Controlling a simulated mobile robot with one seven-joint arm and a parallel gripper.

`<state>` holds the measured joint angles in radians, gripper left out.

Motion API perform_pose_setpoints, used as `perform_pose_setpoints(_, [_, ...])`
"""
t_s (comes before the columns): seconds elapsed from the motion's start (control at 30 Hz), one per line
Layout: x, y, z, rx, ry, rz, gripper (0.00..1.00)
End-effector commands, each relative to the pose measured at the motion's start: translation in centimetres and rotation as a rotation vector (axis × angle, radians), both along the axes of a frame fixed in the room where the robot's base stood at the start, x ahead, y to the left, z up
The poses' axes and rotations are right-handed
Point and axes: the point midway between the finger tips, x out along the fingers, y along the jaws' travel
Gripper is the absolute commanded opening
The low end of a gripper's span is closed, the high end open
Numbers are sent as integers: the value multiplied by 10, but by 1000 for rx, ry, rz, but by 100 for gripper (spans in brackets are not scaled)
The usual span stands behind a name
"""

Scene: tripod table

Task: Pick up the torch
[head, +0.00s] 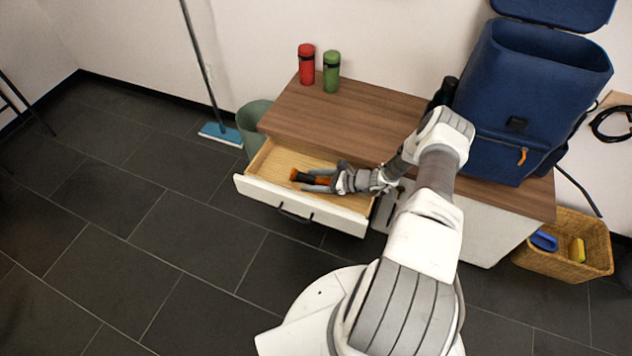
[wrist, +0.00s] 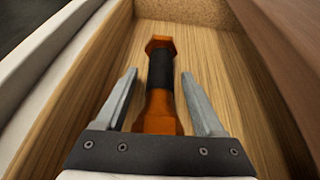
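The torch (wrist: 160,70) is orange with a black middle section and lies on the floor of the open drawer (head: 258,188). In the head view the torch (head: 296,175) shows as a small orange and black end at my gripper. My gripper (head: 307,179) reaches into the drawer from the right. In the wrist view its two grey fingers (wrist: 157,88) are apart, one on each side of the torch, with visible gaps between them and it. The torch's near end is partly hidden behind the gripper's dark base.
A red bottle (head: 306,65) and a green bottle (head: 331,72) stand on the cabinet top (head: 345,118). A blue backpack (head: 535,85) stands at its right. A green bin (head: 252,122) is behind the drawer. A wicker basket (head: 565,262) sits at the right. Drawer walls enclose the gripper.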

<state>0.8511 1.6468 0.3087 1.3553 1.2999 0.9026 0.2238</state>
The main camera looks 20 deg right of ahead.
Motion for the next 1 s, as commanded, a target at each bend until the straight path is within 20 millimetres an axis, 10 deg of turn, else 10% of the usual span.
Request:
perform_pose_setpoints(0.37, [-1,0,0,0,0,1,0])
perform_pose_setpoints(1.0, [0,-1,22,0,0,0,0])
